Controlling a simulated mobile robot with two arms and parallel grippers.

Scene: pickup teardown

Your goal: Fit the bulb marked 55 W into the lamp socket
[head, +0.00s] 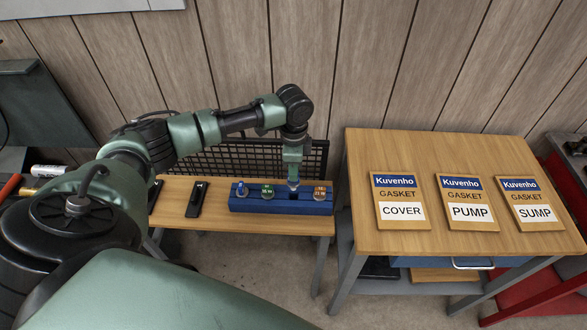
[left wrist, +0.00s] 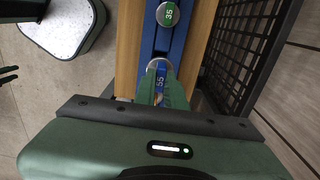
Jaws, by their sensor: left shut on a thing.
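A blue rack (head: 282,206) stands on the low wooden bench and holds several bulbs with coloured caps. My left gripper (head: 293,178) points down at the rack, between the green-capped bulb (head: 267,191) and the orange-capped bulb (head: 319,193). It is shut on the bulb marked 55 (left wrist: 160,77), whose blue label shows between the fingers in the left wrist view. I cannot tell whether this bulb is still seated in its slot or just above it. A green-capped bulb marked 35 (left wrist: 167,14) stands beside it. I cannot make out a lamp socket. My right gripper is not in view.
The low bench (head: 175,204) bears a black device (head: 197,199) left of the rack. A black mesh panel (head: 255,158) stands close behind. A wooden table (head: 445,155) at right holds gasket packs marked COVER (head: 402,212), PUMP (head: 468,212) and SUMP (head: 533,212).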

